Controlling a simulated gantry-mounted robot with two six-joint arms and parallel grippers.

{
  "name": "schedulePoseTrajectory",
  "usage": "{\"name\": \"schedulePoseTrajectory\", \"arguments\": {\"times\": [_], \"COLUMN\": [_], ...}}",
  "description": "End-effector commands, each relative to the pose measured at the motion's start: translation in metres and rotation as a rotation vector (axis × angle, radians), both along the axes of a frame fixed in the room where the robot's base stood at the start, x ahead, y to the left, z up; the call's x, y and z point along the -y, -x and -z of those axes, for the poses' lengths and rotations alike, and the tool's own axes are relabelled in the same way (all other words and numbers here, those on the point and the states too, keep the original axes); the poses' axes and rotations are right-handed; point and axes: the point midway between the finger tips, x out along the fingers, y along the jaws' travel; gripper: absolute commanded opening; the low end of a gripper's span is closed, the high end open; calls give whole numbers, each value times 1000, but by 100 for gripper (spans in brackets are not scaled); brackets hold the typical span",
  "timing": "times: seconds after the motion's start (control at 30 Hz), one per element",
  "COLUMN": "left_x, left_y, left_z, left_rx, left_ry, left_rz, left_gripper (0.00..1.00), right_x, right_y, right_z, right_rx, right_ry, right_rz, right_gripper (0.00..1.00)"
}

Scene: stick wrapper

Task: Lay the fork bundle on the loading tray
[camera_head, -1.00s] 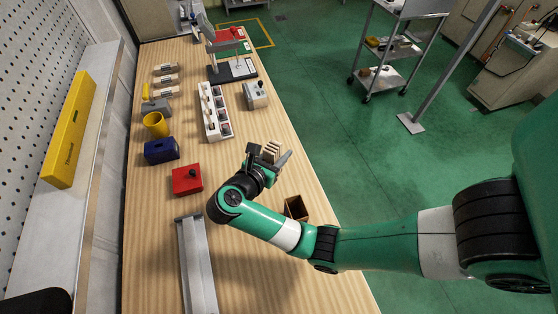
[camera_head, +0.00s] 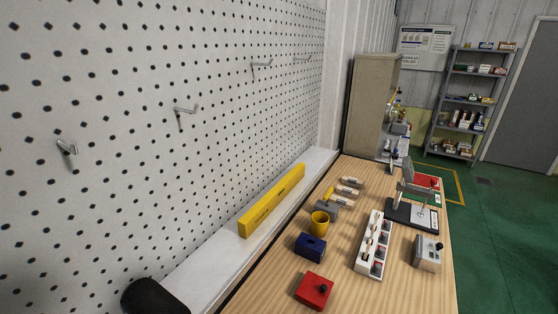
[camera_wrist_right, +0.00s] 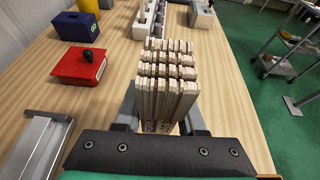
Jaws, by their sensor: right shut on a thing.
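My right gripper (camera_wrist_right: 160,118) is shut on the fork bundle (camera_wrist_right: 167,85), a block of pale wooden sticks stacked in several rows, with their ends toward the camera. The bundle is held over the wooden bench. A grey metal trough (camera_wrist_right: 38,148), which looks like the loading tray, lies at the lower left of the right wrist view, apart from the bundle and partly cut off by the frame. Neither the right gripper, the bundle nor the trough shows in the head view. My left gripper is not in view.
A red box with a black knob (camera_head: 314,290) sits on the bench; it also shows in the right wrist view (camera_wrist_right: 80,67). Beyond are a blue box (camera_head: 310,248), a yellow cup (camera_head: 319,223), a white compartment rack (camera_head: 368,262) and a grey box (camera_head: 427,254). A pegboard wall (camera_head: 150,130) borders the left.

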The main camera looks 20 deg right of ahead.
Motion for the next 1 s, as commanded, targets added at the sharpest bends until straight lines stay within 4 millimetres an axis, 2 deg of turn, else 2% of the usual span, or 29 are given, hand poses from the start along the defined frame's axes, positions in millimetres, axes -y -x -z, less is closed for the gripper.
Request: {"name": "schedulePoseTrajectory", "arguments": {"times": [0.1, 0.2, 0.43, 0.5, 0.77, 0.87, 1.0], "left_x": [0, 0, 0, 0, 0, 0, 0], "left_y": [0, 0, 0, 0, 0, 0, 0], "left_z": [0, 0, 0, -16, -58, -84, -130], "left_rx": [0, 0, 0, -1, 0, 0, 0], "left_ry": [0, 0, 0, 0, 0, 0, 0], "left_rz": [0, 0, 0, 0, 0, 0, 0], "left_gripper": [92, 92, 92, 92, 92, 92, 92], "right_x": [-38, -65, -113, -112, -112, -112, -112], "right_y": [-7, -9, -4, -3, 3, 7, 14], "right_z": [2, 0, -11, -22, -49, -67, -99], "right_rx": [2, 3, 4, -2, -16, -20, -28], "right_ry": [0, 0, 0, -2, -14, -21, -25], "right_rz": [-228, -375, -609, -597, -560, -540, -507], "right_gripper": [0, 0, 0, 0, 0, 0, 0]}}
